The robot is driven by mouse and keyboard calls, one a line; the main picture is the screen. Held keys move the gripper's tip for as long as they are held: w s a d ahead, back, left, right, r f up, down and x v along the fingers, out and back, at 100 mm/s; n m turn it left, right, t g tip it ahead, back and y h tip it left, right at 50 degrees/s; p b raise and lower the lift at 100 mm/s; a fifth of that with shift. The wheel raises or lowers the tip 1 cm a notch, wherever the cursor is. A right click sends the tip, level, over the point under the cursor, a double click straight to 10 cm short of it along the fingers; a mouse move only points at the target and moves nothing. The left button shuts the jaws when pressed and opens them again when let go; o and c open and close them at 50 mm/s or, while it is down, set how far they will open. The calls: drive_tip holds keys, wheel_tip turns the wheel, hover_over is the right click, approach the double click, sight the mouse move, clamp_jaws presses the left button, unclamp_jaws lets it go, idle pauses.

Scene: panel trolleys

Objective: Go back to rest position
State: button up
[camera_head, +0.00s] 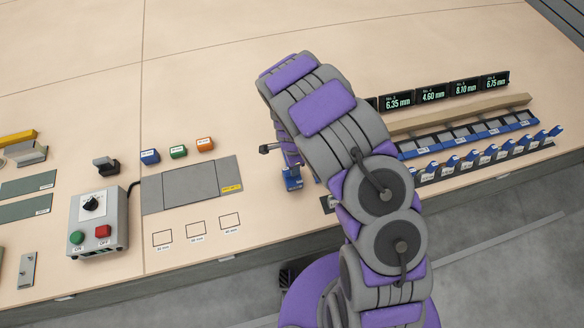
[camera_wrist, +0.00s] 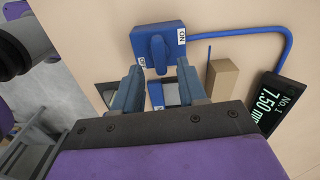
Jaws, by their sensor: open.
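My gripper (camera_wrist: 160,82) shows in the wrist view with its two blue-grey fingers apart and nothing held between them. Just beyond the fingertips is a blue switch box (camera_wrist: 172,33) with a lever and "ON" labels, and a blue cable runs from it to the right. I cannot tell whether a finger touches the box. In the head view my purple and grey arm reaches over the table's front edge, and its bent links hide part of the table. A small blue part (camera_head: 292,180) shows below the arm's end there; I cannot tell whether it is the switch.
A grey control box (camera_head: 98,222) with a dial and green and red buttons stands at left. Coloured blocks (camera_head: 178,151) sit behind grey plates (camera_head: 190,188). At right are displays (camera_head: 432,94), a wooden bar (camera_head: 460,115) and a row of blue levers (camera_head: 480,157). The table's back middle is clear.

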wheel_tip(320, 180, up, 2)
drive_tip(key=shift+r, duration=0.15)
idle(0.5)
drive_tip(key=s+d+r+n, duration=0.2)
drive_tip(key=s+d+r, duration=0.1)
drive_tip(key=r, duration=0.4)
drive_tip(key=s+d+r+n, duration=0.2)
drive_tip(key=s+d+r, duration=0.1)
drive_tip(key=r, duration=0.3)
drive_tip(key=s+d+r+n, duration=0.1)
drive_tip(key=s+d+r, duration=0.15)
drive_tip(key=r, duration=0.45)
drive_tip(key=s+d+r+n, duration=0.2)
drive_tip(key=s+r+n, duration=0.1)
drive_tip(key=s, duration=0.5)
drive_tip(key=s+d+r+n+g+b, duration=0.1)
drive_tip(key=s+r+n, duration=0.2)
drive_tip(key=s, duration=0.5)
drive_tip(key=s+d+r+n, duration=0.2)
drive_tip(key=s+r+n, duration=0.1)
drive_tip(key=s+r, duration=0.2)
drive_tip(key=s, duration=0.2)
drive_tip(key=shift+s+d+r+g, duration=0.3)
drive_tip(key=shift+s+r+g, duration=0.05)
drive_tip(key=shift+s+g, duration=0.05)
idle(1.0)
